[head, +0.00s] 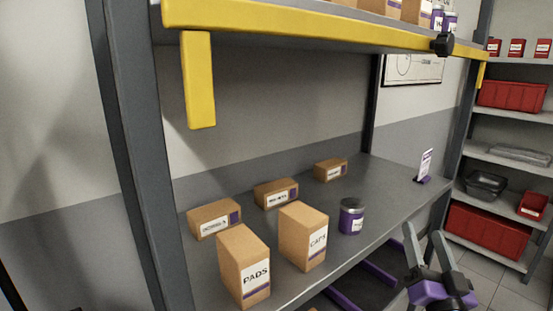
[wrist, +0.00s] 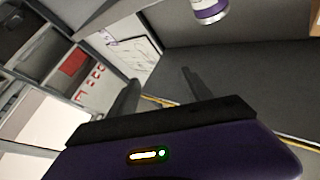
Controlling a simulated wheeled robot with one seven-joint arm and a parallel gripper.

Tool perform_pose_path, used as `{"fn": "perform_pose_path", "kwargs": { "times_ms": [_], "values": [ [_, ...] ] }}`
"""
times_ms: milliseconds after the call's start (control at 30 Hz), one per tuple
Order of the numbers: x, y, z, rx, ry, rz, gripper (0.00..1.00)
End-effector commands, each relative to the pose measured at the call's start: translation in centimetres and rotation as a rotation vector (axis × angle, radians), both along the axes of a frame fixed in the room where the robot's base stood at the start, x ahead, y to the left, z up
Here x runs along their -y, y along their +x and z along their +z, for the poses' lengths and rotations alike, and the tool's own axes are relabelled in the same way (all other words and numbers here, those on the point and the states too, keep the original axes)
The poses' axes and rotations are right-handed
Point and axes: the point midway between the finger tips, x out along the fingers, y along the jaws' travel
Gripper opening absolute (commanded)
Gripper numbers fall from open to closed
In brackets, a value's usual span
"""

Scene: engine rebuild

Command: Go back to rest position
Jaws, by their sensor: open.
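My gripper (head: 428,246) is at the lower right of the head view, in front of the shelf's front edge. Its two grey fingers stand apart with nothing between them. In the wrist view the fingers (wrist: 160,88) are spread and empty. They are clear of the boxes and the jar.
A yellow-edged shelf (head: 300,27) is above. A rack with red bins (head: 487,236) stands at right.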

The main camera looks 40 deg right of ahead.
Motion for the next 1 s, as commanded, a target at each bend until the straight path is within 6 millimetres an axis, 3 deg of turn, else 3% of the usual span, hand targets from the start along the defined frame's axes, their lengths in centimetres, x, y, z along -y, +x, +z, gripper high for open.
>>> {"fn": "perform_pose_path", "kwargs": {
  "times_ms": [33, 267, 467, 600, 800, 1000],
  "values": [
    [-2.4, 0.6, -1.7, -0.040, 0.005, 0.030, 0.58],
    [-12.7, 1.3, -6.7, -0.211, -0.026, 0.172, 0.58],
    [-21.4, -0.2, -10.2, -0.368, -0.058, 0.346, 0.58],
    [-26.9, -2.6, -12.7, -0.487, -0.068, 0.491, 0.58],
    [-32.7, -7.3, -16.2, -0.659, -0.046, 0.701, 0.58],
    [-35.1, -10.4, -17.9, -0.751, -0.042, 0.828, 0.58]
  ]
}}
